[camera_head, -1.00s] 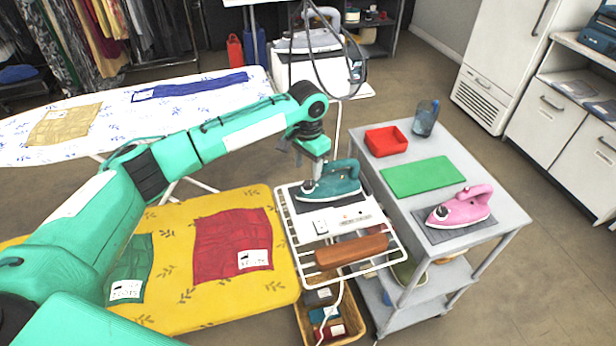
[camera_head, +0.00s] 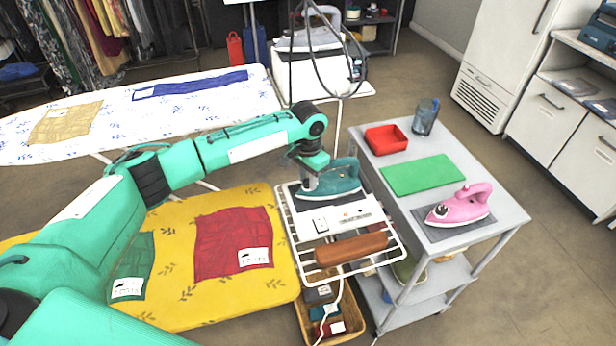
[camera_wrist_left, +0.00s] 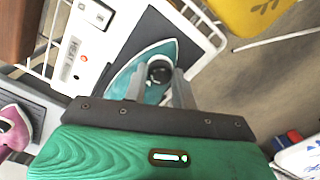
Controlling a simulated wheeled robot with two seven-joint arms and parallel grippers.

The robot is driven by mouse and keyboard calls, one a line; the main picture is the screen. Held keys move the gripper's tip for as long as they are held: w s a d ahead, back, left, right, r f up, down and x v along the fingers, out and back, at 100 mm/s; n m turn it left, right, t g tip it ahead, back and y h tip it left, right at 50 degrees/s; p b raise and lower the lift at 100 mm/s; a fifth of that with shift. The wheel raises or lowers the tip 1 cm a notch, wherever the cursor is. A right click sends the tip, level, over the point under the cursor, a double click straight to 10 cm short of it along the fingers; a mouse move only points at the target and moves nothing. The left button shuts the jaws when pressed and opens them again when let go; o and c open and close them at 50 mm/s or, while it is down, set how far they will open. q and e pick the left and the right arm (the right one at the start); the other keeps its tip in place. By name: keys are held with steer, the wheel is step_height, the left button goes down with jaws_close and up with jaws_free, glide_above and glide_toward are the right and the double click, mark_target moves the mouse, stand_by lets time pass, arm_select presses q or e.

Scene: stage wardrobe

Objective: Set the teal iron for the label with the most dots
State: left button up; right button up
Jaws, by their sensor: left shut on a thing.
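The teal iron (camera_head: 341,181) rests on the dark pad of the white ironing station (camera_head: 352,217). In the left wrist view its teal body (camera_wrist_left: 135,72) shows with a black round dial (camera_wrist_left: 160,72). My left gripper (camera_head: 309,184) is down at the iron's left end, its fingers (camera_wrist_left: 159,84) shut on the dial. Cloths with white labels lie on the boards: a red cloth (camera_head: 228,232) and a green cloth (camera_head: 136,262) on yellow, a blue cloth (camera_head: 200,85) and a tan cloth (camera_head: 66,122) on white. The label dots are too small to read. My right gripper is out of view.
A grey cart (camera_head: 472,246) at the right holds a pink iron (camera_head: 460,207), green mat (camera_head: 418,175), red tray (camera_head: 386,138) and blue cup (camera_head: 425,117). A brown roll (camera_head: 352,249) lies on the station's wire rack. A basket (camera_head: 350,322) stands below.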

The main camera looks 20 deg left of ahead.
mark_target(308, 182)
arm_select(q)
steer(key=shift+r+m+p, duration=0.25)
steer(key=shift+m+p, duration=0.05)
steer(key=shift+p, duration=0.3)
steer(key=shift+m+p, duration=0.7)
steer(key=shift+p, duration=0.05)
steer(key=shift+f, duration=0.1)
steer(key=shift+m, duration=0.4)
steer(key=shift+f, duration=0.1)
steer(key=o, duration=1)
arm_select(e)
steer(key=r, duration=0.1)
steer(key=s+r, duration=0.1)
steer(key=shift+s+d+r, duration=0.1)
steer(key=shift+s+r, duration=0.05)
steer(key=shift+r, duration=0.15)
arm_select(q)
step_height(308, 182, up, 14)
steer(key=b, duration=0.1)
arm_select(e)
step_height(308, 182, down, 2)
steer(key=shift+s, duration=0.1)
